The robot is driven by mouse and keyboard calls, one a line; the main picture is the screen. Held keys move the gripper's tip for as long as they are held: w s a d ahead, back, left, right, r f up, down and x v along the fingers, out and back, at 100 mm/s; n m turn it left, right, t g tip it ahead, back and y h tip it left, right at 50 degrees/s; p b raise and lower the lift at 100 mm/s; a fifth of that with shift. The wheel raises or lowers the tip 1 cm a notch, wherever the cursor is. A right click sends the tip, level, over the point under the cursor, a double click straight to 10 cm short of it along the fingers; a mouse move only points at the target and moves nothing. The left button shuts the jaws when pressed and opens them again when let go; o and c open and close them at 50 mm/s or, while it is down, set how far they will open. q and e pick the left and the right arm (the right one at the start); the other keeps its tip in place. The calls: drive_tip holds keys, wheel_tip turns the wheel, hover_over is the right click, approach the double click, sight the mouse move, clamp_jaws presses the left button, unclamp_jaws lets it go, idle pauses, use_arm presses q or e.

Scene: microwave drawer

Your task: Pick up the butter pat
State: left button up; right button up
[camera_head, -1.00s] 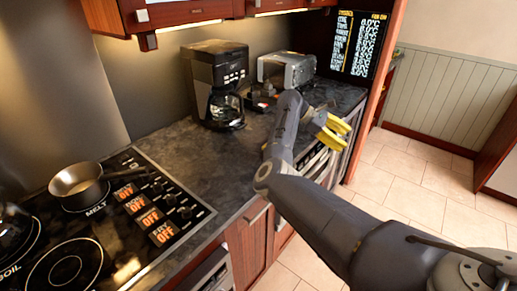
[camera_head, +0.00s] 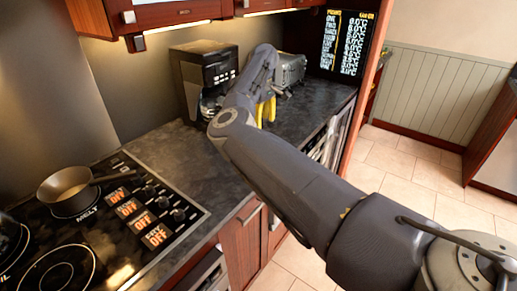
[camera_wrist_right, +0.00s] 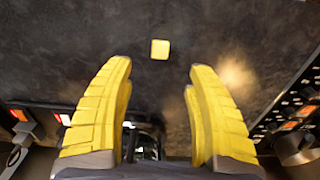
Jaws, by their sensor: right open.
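The butter pat (camera_wrist_right: 160,49) is a small yellow square lying on the dark countertop in the right wrist view. It sits ahead of my right gripper's fingertips, near the middle of the gap between them, and nothing touches it. My right gripper (camera_wrist_right: 160,70) has yellow fingers that are spread wide and empty. In the head view the right gripper (camera_head: 264,110) points down over the counter beside the coffee maker, partly covered by my own arm. The butter pat cannot be made out in the head view. My left gripper is not in view.
A coffee maker (camera_head: 196,75) stands against the back wall, with a toaster (camera_head: 290,70) to its right, partly behind my arm. The stove with a pan (camera_head: 66,188) is at the left. The countertop (camera_head: 185,155) between stove and coffee maker is clear.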

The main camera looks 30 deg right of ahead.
drive_tip(key=shift+a+f, duration=0.1)
drive_tip(key=shift+f, duration=6.1)
drive_tip(key=shift+c, duration=0.3)
drive_tip(key=c, duration=0.9)
